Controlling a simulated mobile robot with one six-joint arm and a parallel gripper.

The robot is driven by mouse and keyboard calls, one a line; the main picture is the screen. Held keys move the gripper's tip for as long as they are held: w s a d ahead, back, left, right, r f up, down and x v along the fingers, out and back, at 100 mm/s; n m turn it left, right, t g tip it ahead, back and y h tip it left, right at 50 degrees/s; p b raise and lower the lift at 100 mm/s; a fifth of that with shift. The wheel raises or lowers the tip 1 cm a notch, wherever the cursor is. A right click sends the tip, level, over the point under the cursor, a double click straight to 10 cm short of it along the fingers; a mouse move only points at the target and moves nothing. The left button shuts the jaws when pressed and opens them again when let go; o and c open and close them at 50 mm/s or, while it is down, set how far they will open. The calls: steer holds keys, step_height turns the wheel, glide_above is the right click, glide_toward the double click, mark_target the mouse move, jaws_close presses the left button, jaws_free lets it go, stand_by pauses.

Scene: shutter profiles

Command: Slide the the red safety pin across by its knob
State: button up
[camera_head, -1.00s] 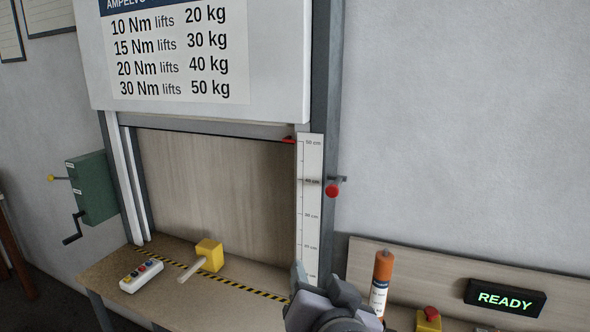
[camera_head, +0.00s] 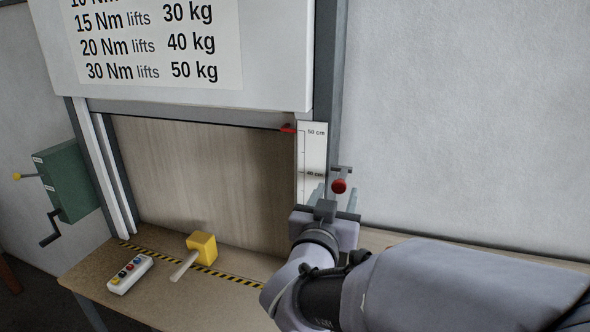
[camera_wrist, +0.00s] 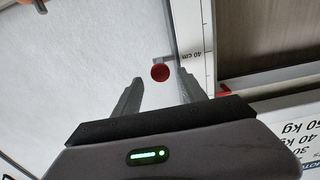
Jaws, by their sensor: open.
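The red safety pin's round knob (camera_head: 339,186) stands out from the right post of the shutter frame, just right of the scale. A short metal bar (camera_head: 342,169) shows just above it. In the wrist view the red knob (camera_wrist: 160,73) lies between and beyond the fingertips of my gripper (camera_wrist: 160,88). My gripper (camera_head: 336,196) is open and empty, one finger on each side of the knob's line. In the head view the fingers are partly hidden behind the gripper body. I cannot tell how far the fingertips are from the knob.
The measuring scale (camera_head: 312,150) with a red pointer (camera_head: 288,129) runs beside the pin. A yellow mallet-like block (camera_head: 202,246) and a button box (camera_head: 130,274) lie on the bench. A green crank box (camera_head: 66,180) is at left. The wall right of the pin is bare.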

mark_target(338, 187)
steer(key=x, duration=0.4)
steer(key=shift+w, duration=0.1)
steer(key=shift+c, duration=0.4)
jaws_close()
stand_by(0.8)
